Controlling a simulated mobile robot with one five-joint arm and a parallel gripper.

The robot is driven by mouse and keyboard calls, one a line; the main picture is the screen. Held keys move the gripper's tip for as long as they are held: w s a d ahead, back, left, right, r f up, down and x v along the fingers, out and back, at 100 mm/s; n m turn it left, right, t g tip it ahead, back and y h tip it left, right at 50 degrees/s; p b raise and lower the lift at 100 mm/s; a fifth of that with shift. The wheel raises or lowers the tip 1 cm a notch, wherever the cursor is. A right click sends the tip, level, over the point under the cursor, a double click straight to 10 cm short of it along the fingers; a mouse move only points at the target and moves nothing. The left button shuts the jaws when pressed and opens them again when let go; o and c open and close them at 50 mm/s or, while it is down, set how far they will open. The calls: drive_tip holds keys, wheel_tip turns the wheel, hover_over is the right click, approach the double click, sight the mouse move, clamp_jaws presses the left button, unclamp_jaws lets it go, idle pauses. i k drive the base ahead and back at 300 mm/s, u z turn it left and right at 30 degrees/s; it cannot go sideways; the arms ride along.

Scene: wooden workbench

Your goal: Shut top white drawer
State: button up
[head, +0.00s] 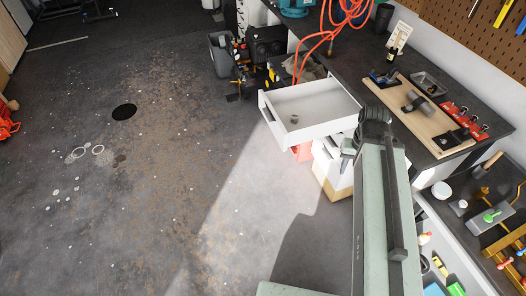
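The top white drawer (268,120) is pulled far out from under the workbench, in the upper middle of the head view. Its front panel faces left. A small round metallic item (294,119) lies inside it. My gripper (347,151) appears as a small grey-green part just right of the drawer's near corner, beside my arm. It is apart from the drawer's front panel. Its fingers are too small and partly hidden, so I cannot tell whether they are open or touching the drawer's side.
Below is another white drawer unit (328,165), partly hidden, with a red item (302,151) near it. The dark workbench (350,55) carries a wooden board (425,118) with tools. A grey bin (220,56) stands behind the drawer. The floor (180,180) to the left is clear.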

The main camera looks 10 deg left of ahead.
sight(323, 107)
drive_tip(key=k, duration=0.65)
drive_tip(key=u, duration=0.5)
drive_tip(key=i, duration=1.65)
drive_tip(key=u, duration=1.9)
drive_tip(key=i, duration=0.35)
drive_tip(key=u, duration=0.35)
